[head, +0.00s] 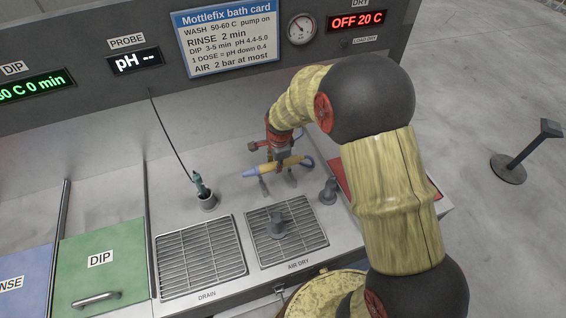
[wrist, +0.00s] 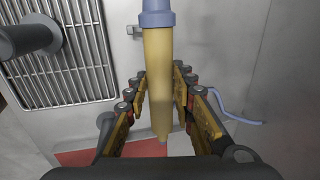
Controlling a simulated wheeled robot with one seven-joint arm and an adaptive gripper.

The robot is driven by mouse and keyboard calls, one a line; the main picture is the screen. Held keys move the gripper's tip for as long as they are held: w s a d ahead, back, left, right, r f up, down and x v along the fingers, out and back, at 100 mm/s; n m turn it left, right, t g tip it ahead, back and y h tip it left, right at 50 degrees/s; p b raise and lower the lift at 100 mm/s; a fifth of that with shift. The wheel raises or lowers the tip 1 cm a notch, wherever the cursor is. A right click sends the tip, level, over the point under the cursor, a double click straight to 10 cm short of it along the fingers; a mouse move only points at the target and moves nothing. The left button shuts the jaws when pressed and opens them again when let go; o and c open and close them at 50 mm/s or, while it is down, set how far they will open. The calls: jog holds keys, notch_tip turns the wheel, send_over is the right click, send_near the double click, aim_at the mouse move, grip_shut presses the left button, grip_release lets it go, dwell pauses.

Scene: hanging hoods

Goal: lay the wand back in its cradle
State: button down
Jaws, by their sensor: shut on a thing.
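The wand is a yellow tube with a blue-grey end; it shows in the head view (head: 268,168) and the wrist view (wrist: 157,60). My gripper (head: 283,160) is shut on the wand's yellow body, with a finger on each side in the wrist view (wrist: 160,95). In the head view the wand lies nearly level, its blue end to the left. Two small grey supports, which look like the cradle (head: 263,185), stand on the steel deck just below it. I cannot tell whether the wand touches them. In the wrist view the wand hides most of that spot.
The AIR DRY grate (head: 300,243) with a grey knob-like post (head: 277,224) lies in front, beside the DRAIN grate (head: 200,262). A probe in a cup (head: 205,198) stands left. Another grey post (head: 328,190) and a red mat (head: 341,180) are right. A blue hose (wrist: 235,118) trails right.

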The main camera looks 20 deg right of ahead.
jog(key=shift+w+a+f, duration=0.1)
jog(key=shift+a+f, duration=0.05)
jog(key=shift+f, duration=0.15)
jog(key=shift+s+b+x, duration=0.2)
jog(key=shift+b+x, duration=0.4)
jog(key=shift+x, duration=0.25)
jog(key=shift+s+b+x, duration=0.15)
jog(key=shift+b+x, duration=0.45)
jog(key=shift+x, duration=0.3)
jog(key=shift+s+b+x, duration=0.2)
jog(key=shift+b+x, duration=0.4)
jog(key=shift+x, duration=0.25)
jog(key=shift+s+b+x, duration=0.15)
jog(key=shift+b+x, duration=0.25)
jog(key=shift+x, duration=0.3)
jog(key=shift+s+b+x, duration=0.15)
jog(key=shift+b+x, duration=0.25)
jog(key=shift+x, duration=0.3)
jog(key=c, duration=1.6)
grip_release()
jog(key=shift+o, duration=0.9)
jog(key=shift+s, duration=0.1)
jog(key=v, duration=1.2)
